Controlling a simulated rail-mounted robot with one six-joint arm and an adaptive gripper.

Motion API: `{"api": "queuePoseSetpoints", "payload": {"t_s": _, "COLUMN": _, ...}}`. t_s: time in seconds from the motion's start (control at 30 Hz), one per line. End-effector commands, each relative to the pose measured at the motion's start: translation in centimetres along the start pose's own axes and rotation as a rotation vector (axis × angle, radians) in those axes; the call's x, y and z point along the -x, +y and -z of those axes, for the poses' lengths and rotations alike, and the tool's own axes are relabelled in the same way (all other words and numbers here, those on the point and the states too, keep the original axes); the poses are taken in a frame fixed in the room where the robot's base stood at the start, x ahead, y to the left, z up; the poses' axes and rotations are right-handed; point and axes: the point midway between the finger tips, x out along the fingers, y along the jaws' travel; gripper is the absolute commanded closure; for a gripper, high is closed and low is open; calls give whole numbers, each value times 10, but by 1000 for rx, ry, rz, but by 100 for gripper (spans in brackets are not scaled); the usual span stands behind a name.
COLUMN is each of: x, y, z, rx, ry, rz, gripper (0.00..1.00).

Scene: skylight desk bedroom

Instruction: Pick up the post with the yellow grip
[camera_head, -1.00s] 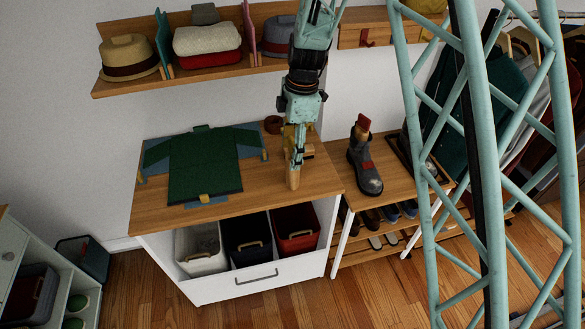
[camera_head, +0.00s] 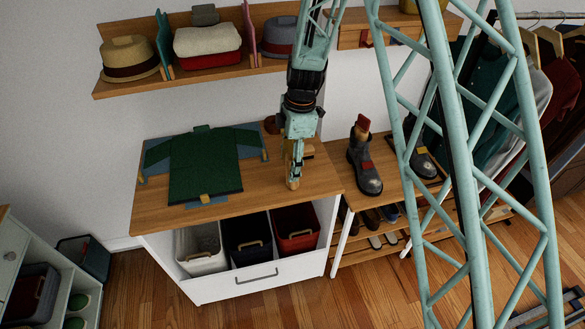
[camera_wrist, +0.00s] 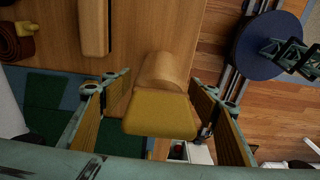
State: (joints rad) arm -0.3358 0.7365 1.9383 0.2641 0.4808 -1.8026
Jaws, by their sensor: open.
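The post (camera_wrist: 160,112) has a pale wooden shaft and a wider yellow grip nearest the wrist camera. It stands on the wooden desk top (camera_head: 262,195) near its right front part. In the head view my gripper (camera_head: 293,178) hangs straight down at the post and hides most of it. In the wrist view my gripper (camera_wrist: 158,88) is open, with one finger on each side of the post. Gaps show between the fingers and the grip. The post's foot is hidden behind the grip.
A green folded garment (camera_head: 205,168) lies left of the gripper. A wooden block-like item (camera_wrist: 94,27) and a brown coil (camera_wrist: 20,42) lie near the post. A boot (camera_head: 365,165) stands on the bench to the right. Open bins (camera_head: 248,240) sit below the desk front.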

Motion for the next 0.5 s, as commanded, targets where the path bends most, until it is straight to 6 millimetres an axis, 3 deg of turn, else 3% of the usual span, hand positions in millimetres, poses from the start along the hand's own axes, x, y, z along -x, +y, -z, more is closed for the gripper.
{"api": "queuePoseSetpoints", "payload": {"t_s": 0.5, "x": 0, "y": 0, "z": 0, "rx": 0, "ry": 0, "rz": 0, "gripper": 46}}
